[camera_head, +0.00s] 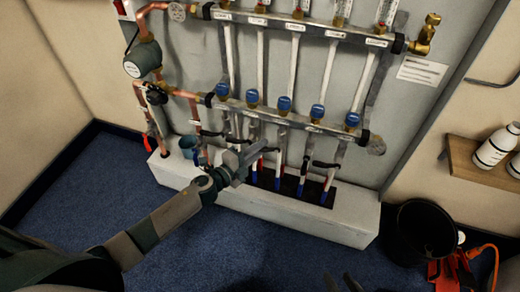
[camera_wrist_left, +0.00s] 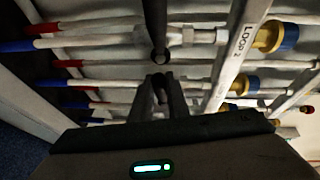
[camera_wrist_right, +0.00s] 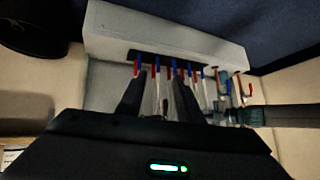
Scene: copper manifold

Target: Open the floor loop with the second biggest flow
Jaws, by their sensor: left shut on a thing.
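The copper manifold hangs on a grey panel, with glass flow meters (camera_head: 385,12) along the upper bar, cut off by the top edge. Their readings are too small to tell. Blue caps (camera_head: 284,103) line the lower bar (camera_head: 330,131). Small black levers (camera_head: 326,165) sit on the loop pipes below it. My left gripper (camera_head: 250,157) is among these levers. In the left wrist view its fingers (camera_wrist_left: 160,88) are shut on a dark lever end, near a "LOOP 2" label (camera_wrist_left: 240,50). My right gripper (camera_wrist_right: 157,82) is open and empty, low in front of the manifold.
A white plinth (camera_head: 350,228) stands below the pipes, which have red and blue ends. A black bucket (camera_head: 424,232) and an orange item (camera_head: 452,270) are on the floor at right. A wooden shelf (camera_head: 470,163) holds white bottles (camera_head: 495,147).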

